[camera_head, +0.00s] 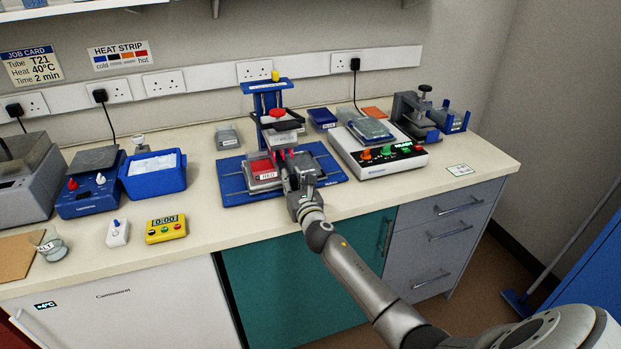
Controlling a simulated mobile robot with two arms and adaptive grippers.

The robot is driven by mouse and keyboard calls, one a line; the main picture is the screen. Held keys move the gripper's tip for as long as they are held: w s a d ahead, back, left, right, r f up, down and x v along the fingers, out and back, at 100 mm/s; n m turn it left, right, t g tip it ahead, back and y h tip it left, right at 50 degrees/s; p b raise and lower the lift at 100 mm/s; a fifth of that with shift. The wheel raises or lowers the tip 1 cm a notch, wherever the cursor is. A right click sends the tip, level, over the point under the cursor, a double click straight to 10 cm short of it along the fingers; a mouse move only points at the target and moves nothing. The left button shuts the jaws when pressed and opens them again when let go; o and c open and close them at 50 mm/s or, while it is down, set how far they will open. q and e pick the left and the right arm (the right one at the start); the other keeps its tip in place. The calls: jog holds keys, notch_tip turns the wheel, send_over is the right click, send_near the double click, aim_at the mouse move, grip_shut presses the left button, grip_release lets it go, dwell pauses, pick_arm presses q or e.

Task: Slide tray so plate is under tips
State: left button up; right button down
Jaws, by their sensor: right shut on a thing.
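A blue pipetting stand (232,190) has a flat base with rails and an upright column at the back. A grey sliding tray (265,186) with a label on its front sits on the base, left of the middle. A red plate (261,167) is in the tray's left part. Reddish tips (281,155) hang below the grey pipette head (281,139), to the right of the red plate. My right gripper (300,178) is shut at the tray's front right, and its fingers hide part of the tray and what lies under the tips. My left gripper is not in view.
A white device with colored knobs (388,160) stands close on the right. A blue tub (152,187), a yellow timer (166,228) and a white switch box (117,233) are on the left. Bare bench lies in front of the stand.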

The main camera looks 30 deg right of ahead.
jog(key=a, duration=0.2)
jog(key=w+a, duration=0.1)
jog(key=a, duration=0.4)
jog(key=shift+w+f, duration=0.1)
jog(key=shift+w, duration=0.2)
jog(key=c, duration=1.3)
grip_release()
jog(key=shift+a, duration=0.15)
jog(key=shift+s, duration=0.25)
jog(key=v, duration=1.1)
jog(key=shift+s, duration=0.25)
